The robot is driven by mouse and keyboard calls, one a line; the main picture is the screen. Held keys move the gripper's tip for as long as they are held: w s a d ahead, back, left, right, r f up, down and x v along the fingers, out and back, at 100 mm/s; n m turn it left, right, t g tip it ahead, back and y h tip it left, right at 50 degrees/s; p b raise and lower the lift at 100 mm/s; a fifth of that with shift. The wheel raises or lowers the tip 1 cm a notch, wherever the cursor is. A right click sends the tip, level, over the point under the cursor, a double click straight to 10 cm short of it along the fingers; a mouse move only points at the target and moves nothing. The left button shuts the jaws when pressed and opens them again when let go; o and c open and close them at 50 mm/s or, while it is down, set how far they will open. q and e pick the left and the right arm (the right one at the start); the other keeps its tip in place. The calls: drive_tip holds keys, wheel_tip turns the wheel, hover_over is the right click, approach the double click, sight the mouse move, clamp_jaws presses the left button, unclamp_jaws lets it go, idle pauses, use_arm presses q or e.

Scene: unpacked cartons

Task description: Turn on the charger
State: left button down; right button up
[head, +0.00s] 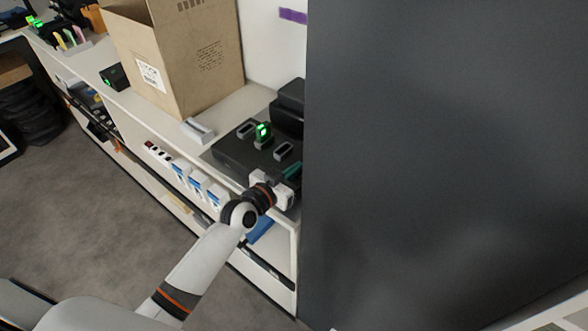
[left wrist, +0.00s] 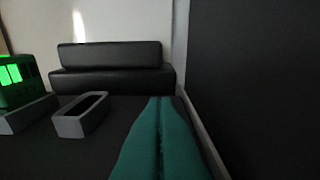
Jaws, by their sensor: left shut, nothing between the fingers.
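The black charger (head: 232,150) lies on the white shelf top against the dark panel. A small module with a lit green display (head: 263,131) stands in one of its grey slots, and it also shows at the left edge of the left wrist view (left wrist: 18,80). An empty grey slot (head: 283,151) is nearer my gripper; it also shows in the left wrist view (left wrist: 81,115). My left gripper (head: 293,170) has teal fingers, pressed together and empty, over the charger's right end. In the left wrist view the fingers (left wrist: 158,105) point toward the black raised back part (left wrist: 110,70). My right gripper is not in view.
A small grey block (head: 198,130) lies beside the charger. A tall dark panel (head: 440,150) closes off the right side. Blue-and-white packages (head: 198,184) sit on the shelf below.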

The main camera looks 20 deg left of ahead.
use_arm(q)
drive_tip(key=shift+w+r+g+p, duration=0.1)
drive_tip(key=shift+r+g+p, duration=0.15)
drive_tip(key=shift+p, duration=0.95)
drive_tip(key=shift+f, duration=0.45)
drive_tip(key=r+p, duration=0.2)
drive_tip(key=r, duration=0.1)
drive_tip(key=r+p, duration=0.1)
drive_tip(key=shift+w+d+r+p, duration=0.1)
drive_tip(key=shift+w+r+p, duration=0.2)
drive_tip(key=shift+w+r, duration=0.05)
drive_tip(key=shift+s+f+b, duration=0.25)
drive_tip(key=shift+s+b, duration=0.3)
drive_tip(key=shift+s, duration=0.3)
drive_tip(key=r+b+v, duration=0.1)
drive_tip(key=r+v, duration=0.1)
drive_tip(key=v, duration=0.6)
